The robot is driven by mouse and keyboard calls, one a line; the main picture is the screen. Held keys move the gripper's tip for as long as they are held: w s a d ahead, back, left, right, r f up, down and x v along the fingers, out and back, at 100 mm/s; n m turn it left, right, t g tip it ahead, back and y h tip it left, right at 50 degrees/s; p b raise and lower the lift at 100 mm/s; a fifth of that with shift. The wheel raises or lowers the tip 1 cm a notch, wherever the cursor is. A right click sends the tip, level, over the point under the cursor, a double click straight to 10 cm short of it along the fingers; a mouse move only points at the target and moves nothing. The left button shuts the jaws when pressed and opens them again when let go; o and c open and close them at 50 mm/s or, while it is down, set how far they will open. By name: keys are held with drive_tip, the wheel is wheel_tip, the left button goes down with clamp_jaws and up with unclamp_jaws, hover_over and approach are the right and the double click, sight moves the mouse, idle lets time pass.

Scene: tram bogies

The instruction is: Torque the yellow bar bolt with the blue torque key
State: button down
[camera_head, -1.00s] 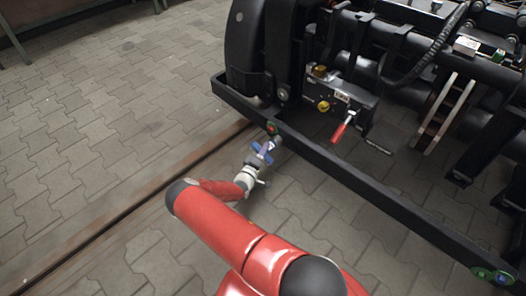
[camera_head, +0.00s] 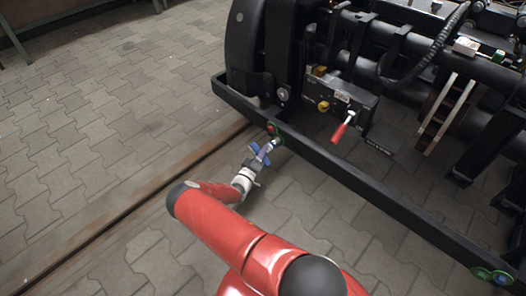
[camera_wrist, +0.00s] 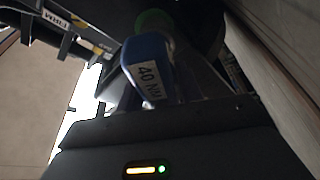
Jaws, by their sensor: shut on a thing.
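My gripper (camera_head: 259,157) is shut on the blue torque key, at the left end of the black bar. The key (camera_wrist: 147,68) is blue with a white "40 Nm" label in the wrist view. In the head view its blue part (camera_head: 261,152) shows at the fingers. Its front end points at a green round fitting (camera_head: 277,141) on the bar; I cannot tell whether they touch. A green part (camera_wrist: 154,22) shows just beyond the key in the wrist view. A yellow round bolt or knob (camera_head: 323,106) sits on a dark block behind the bar; I cannot tell if it is the bar bolt.
The long black bar (camera_head: 360,183) runs along the bogie's near side. A red-handled lever (camera_head: 341,131) sticks out behind it. A red fitting (camera_head: 271,129) is beside the green one. Green and blue round fittings (camera_head: 491,275) are at the bar's right end. Paved floor is clear at left.

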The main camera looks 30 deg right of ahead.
sight(256, 154)
drive_tip(key=shift+s+a+r+p, duration=0.1)
drive_tip(key=shift+s+a+p, duration=0.15)
drive_tip(key=shift+a, duration=0.5)
drive_tip(key=shift+s+a+f+p, duration=0.1)
drive_tip(key=shift+s+a, duration=0.2)
drive_tip(key=shift+a, duration=0.5)
drive_tip(key=shift+s+a+r+p, duration=0.1)
drive_tip(key=shift+s+a+p, duration=0.15)
drive_tip(key=shift+a, duration=0.5)
